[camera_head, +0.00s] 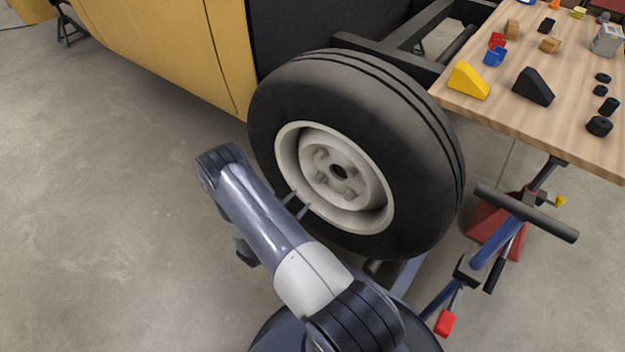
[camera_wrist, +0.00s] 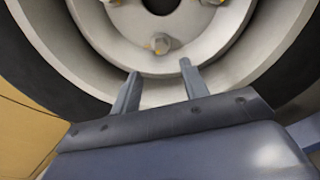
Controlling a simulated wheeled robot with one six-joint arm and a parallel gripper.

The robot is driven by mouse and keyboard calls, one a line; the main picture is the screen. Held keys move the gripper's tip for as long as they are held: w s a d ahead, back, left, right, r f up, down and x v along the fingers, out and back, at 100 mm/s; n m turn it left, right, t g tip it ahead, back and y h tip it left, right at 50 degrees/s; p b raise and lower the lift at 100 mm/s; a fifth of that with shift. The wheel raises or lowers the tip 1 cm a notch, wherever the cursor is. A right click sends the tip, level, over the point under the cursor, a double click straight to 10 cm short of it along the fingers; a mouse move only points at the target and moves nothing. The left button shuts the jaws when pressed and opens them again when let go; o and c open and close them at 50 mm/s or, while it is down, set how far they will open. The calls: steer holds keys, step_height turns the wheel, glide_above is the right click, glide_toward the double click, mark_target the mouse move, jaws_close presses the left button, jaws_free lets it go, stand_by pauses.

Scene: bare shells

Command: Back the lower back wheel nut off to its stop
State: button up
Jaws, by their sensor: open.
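The wheel (camera_head: 285,95) has a black tyre and a pale steel rim with several nuts around a dark hub hole. In the wrist view one hex nut (camera_wrist: 160,43) with a yellow mark sits on the rim (camera_wrist: 95,35), just beyond my fingertips and roughly centred between them. Two more nuts show at the top edge, cut off by the frame. I cannot tell for sure which nut is the lower back one. My gripper (camera_wrist: 160,70) is open and empty, its two fingers apart and pointing at the wheel. In the head view my gripper (camera_head: 302,200) is at the rim's lower left.
A yellow vehicle body (camera_head: 165,45) stands left of the wheel. A wooden table (camera_head: 560,115) at right holds blocks, wedges and small black parts. A red and blue stand (camera_head: 497,232) with a dark bar is below it. Bare floor (camera_head: 120,230) lies open at left.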

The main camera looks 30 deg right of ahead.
mark_target(318, 182)
steer(key=b+x, duration=0.1)
steer(key=x, duration=0.9)
steer(key=shift+c, duration=0.3)
jaws_close()
